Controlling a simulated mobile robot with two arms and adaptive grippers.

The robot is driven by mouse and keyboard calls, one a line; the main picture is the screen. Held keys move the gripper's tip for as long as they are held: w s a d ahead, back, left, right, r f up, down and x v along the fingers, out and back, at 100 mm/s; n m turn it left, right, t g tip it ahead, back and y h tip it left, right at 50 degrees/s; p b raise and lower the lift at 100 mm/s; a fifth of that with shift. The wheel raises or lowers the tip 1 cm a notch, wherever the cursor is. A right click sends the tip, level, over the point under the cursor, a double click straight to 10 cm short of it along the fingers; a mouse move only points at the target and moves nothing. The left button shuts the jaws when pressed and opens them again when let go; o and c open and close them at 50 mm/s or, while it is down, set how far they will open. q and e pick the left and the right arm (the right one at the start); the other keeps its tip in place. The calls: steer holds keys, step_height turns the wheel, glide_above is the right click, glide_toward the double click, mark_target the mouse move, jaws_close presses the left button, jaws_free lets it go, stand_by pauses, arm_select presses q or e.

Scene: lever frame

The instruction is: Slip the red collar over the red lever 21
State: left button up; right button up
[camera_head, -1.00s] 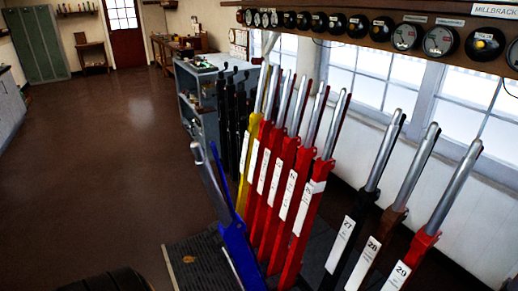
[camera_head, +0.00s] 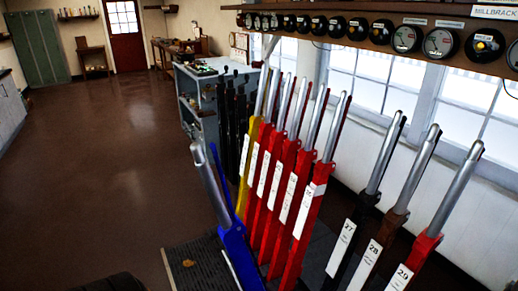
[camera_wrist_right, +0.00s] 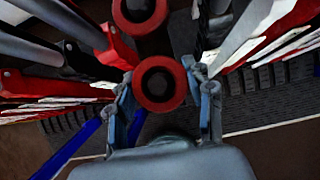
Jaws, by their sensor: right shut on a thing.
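A red collar (camera_wrist_right: 160,84), a thick ring with a dark centre, sits between the two fingers of my right gripper (camera_wrist_right: 160,92) in the right wrist view. The fingers are closed against its left and right sides. A second red ring (camera_wrist_right: 140,14) shows just beyond it, cut by the top edge. Several red levers with silver handles (camera_head: 297,190) stand in a row in the head view. Their number plates are too small to read, so I cannot tell which is lever 21. Neither gripper shows in the head view, and my left gripper is in no view.
A blue lever (camera_head: 233,240) leans out of the row. Yellow (camera_head: 249,150) and black levers stand behind, and levers marked 27 (camera_head: 341,240), 28 and 29 stand at the right. An instrument shelf (camera_head: 380,10) runs above. The brown floor (camera_head: 100,170) at left is open.

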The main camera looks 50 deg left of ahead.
steer(key=shift+r+p, duration=2.1)
steer(key=shift+r, duration=2.15)
